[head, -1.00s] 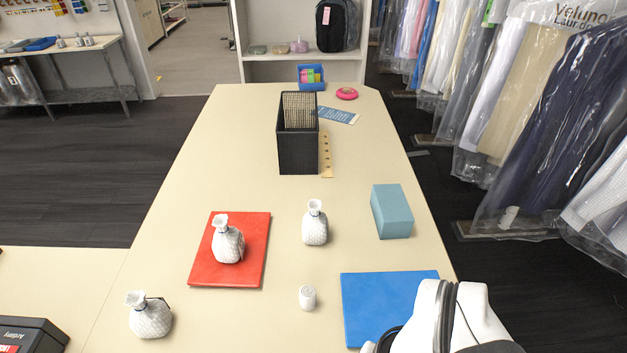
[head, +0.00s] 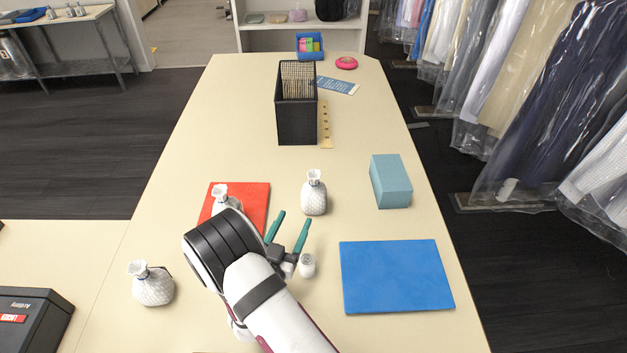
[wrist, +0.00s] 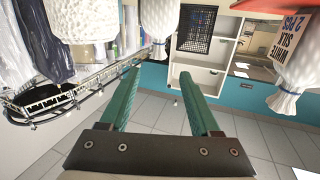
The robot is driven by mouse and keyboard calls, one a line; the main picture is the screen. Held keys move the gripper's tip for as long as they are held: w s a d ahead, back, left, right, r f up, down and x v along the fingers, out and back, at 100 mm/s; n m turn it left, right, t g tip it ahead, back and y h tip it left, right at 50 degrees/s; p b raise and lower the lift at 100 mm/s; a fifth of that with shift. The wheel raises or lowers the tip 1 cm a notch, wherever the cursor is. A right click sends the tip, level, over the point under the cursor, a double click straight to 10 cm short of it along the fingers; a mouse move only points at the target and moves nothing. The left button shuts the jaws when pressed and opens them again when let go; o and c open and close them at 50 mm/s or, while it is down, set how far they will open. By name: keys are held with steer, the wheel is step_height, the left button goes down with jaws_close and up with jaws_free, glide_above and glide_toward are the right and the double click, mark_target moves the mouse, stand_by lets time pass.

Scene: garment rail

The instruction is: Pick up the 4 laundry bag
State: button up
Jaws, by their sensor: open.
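One (head: 154,287) is at the left, one (head: 314,196) is in the middle, and one (head: 222,203) is on the red mat (head: 256,200), partly hidden by my arm. My gripper (head: 292,220) is open and empty, its teal fingers pointing away, between the red-mat bag and the middle bag and nearer than the middle one. In the wrist view, white bags appear upside down at the upper left (wrist: 82,20), top middle (wrist: 158,22) and right (wrist: 296,65), apart from the fingers.
A blue mat (head: 395,278) and a teal block (head: 390,181) lie at right. A black bin (head: 296,122) stands further back. A black box (head: 32,318) is at lower left. Bagged garments hang right of the table.

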mark_target(313, 180)
steer(key=x, duration=1)
steer(key=r+x, duration=0.1)
steer(key=x, duration=0.4)
steer(key=shift+w+d+f, duration=0.1)
steer(key=shift+w+d, duration=0.05)
steer(key=shift+d, duration=0.05)
jaws_close()
stand_by(0.6)
